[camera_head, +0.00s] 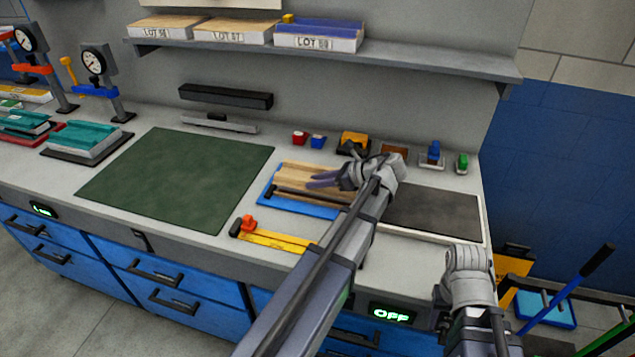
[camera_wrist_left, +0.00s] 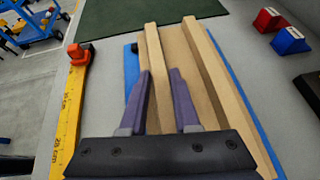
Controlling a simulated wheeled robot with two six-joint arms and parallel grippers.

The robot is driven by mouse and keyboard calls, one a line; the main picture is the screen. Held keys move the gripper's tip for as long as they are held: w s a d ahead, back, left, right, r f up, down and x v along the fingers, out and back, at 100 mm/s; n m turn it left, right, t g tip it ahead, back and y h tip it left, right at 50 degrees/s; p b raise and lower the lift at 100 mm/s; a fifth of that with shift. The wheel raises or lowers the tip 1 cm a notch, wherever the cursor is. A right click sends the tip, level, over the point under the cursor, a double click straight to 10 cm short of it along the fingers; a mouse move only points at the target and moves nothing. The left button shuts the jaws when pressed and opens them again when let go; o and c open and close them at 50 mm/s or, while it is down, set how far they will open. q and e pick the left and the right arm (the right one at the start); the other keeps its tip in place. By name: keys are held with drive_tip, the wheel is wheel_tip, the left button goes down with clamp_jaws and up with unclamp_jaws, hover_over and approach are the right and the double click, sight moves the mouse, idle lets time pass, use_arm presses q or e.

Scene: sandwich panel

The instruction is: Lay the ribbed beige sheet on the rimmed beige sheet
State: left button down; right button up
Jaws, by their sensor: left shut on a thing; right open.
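The ribbed beige sheet (camera_head: 300,173) lies over a blue sheet (camera_head: 310,208) on the bench, right of the green mat. Its raised ribs show in the left wrist view (camera_wrist_left: 212,62), with the blue sheet (camera_wrist_left: 252,118) along its edges. My left gripper (camera_head: 322,180) has its purple fingers on either side of one rib, shut on the ribbed sheet; its fingers also show in the left wrist view (camera_wrist_left: 165,98). I cannot pick out the rimmed beige sheet. My right gripper (camera_head: 468,262) is open and empty at the bench's front right; its fingertips are hard to see.
A green mat (camera_head: 178,178) covers the middle of the bench. A yellow ruler with a red-orange piece (camera_head: 275,239) lies at the front edge. A dark panel (camera_head: 437,212) lies to the right. Small coloured blocks (camera_head: 317,142) stand behind, and a shelf holds labelled lots.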

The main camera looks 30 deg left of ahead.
use_arm(q)
drive_tip(key=c, duration=0.6)
unclamp_jaws()
drive_tip(key=shift+f, duration=0.1)
drive_tip(key=shift+c, duration=0.2)
drive_tip(key=shift+d+r+p, duration=0.1)
drive_tip(key=shift+r+p, duration=0.2)
drive_tip(key=shift+p, duration=0.05)
drive_tip(key=p+v, duration=0.5)
drive_tip(key=v, duration=0.5)
drive_tip(key=shift+w+d+r, duration=0.1)
drive_tip(key=shift+d+r, duration=0.05)
drive_tip(key=shift+d, duration=0.05)
drive_tip(key=shift+d+r, duration=0.2)
drive_tip(key=shift+d, duration=0.4)
